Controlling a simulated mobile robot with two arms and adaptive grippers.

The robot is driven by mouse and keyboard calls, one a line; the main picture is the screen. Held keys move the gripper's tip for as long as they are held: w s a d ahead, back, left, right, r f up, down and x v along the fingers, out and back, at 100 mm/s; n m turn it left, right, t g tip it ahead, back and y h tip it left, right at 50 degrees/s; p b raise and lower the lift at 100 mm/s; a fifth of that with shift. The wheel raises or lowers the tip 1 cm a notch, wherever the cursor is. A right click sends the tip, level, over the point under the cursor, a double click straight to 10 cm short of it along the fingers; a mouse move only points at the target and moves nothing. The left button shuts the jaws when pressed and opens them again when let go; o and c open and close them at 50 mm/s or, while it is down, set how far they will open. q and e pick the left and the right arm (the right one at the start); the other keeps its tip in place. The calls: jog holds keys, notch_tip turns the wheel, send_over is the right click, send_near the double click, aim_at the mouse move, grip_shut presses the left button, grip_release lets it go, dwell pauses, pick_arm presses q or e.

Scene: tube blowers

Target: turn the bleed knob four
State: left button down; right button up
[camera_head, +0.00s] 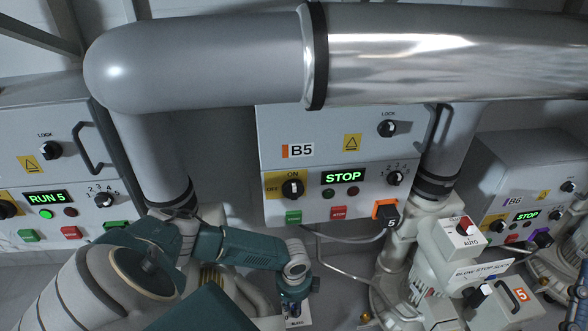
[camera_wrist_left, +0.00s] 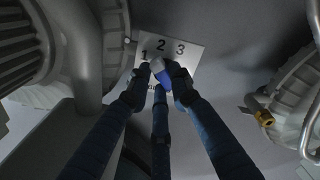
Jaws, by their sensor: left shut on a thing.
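The bleed knob (camera_wrist_left: 163,74) is small, blue and white, and stands in front of a pale plate (camera_wrist_left: 193,58) marked 1, 2 and 3. My left gripper (camera_wrist_left: 158,82) is shut on this knob, with fingers on both sides and one below. The fingers hide part of the knob and plate, so its exact pointing is hard to read. In the head view, my left gripper (camera_head: 291,303) is low in the middle, over a small white labelled plate (camera_head: 297,324). My right gripper does not show.
Panel B5 (camera_head: 350,138) reads STOP above my left gripper. A pale machine (camera_head: 440,265) and cables stand right of it. A large pipe (camera_head: 210,65) crosses above. In the wrist view, grey housings flank the plate, the right one (camera_wrist_left: 290,100) with a brass fitting (camera_wrist_left: 265,119).

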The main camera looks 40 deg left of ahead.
pick_arm(q)
jog(key=m, duration=0.2)
jog(key=shift+m, duration=0.4)
jog(key=shift+w+a+m, duration=0.1)
jog(key=shift+m, duration=1.7)
jog(key=m, duration=0.3)
jog(key=shift+w, duration=0.15)
jog(key=shift+w+m+b, duration=0.1)
jog(key=shift+m+b, duration=0.2)
jog(key=shift+m, duration=1.3)
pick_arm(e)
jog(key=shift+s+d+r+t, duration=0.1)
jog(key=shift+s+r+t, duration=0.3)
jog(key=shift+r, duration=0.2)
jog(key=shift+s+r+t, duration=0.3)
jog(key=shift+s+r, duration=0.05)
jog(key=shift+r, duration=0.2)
pick_arm(q)
jog(key=c, duration=1.5)
grip_release()
jog(key=shift+c, duration=0.2)
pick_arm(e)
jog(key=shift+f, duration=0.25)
